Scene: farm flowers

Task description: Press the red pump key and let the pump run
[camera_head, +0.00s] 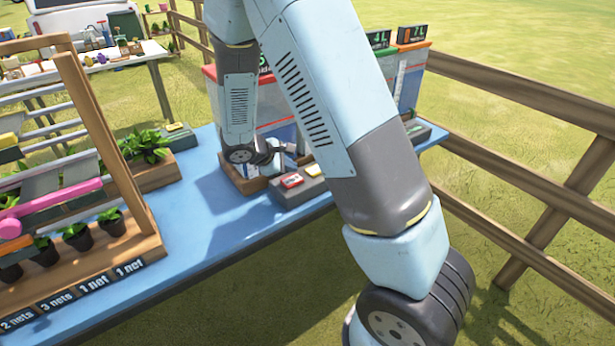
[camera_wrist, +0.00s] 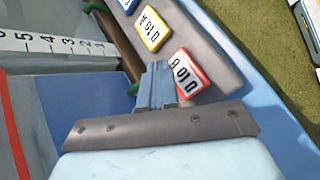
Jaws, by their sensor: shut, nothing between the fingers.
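The red key (camera_head: 291,181) sits on a grey key block (camera_head: 290,196) at the front of the blue table. In the wrist view the red key (camera_wrist: 192,72) has a white face with dark print, beside a yellow key (camera_wrist: 152,28) and a partly seen blue key (camera_wrist: 126,4). My gripper (camera_wrist: 160,80) is shut and empty. Its fingertips overlap the left edge of the red key in the wrist view; I cannot tell whether they touch it.
A scale strip (camera_wrist: 50,43) with numbers lies left of the keys in the wrist view. Tanks with number displays (camera_head: 412,34) stand along the table's back right. A wooden rack (camera_head: 140,245) with potted plants is at left. A wooden fence (camera_head: 530,80) runs behind.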

